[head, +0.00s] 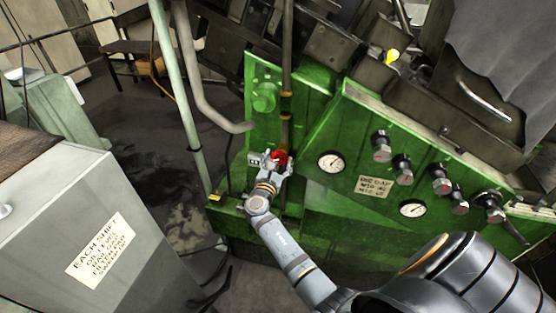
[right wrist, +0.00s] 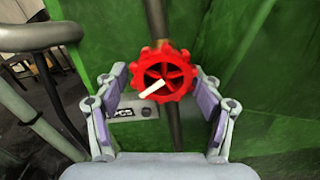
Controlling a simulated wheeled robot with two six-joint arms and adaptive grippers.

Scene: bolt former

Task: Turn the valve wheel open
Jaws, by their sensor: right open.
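The red valve wheel (head: 281,157) sits on a thin vertical pipe (head: 286,100) in front of the green machine. In the right wrist view the wheel (right wrist: 164,73) faces the camera, with a scalloped rim and a white bar across it. My right gripper (head: 275,162) is at the wheel in the head view and hides part of it. In the right wrist view its two fingers (right wrist: 161,95) are apart, one at each side of the wheel, with gaps between pads and rim. My left gripper is not in view.
The green machine body (head: 330,225) carries gauges (head: 331,162) and dark knobs (head: 440,181) to the right. A small label plate (right wrist: 133,111) is behind the wheel. A grey bent pipe (head: 205,95) and a grey cabinet (head: 60,210) stand to the left.

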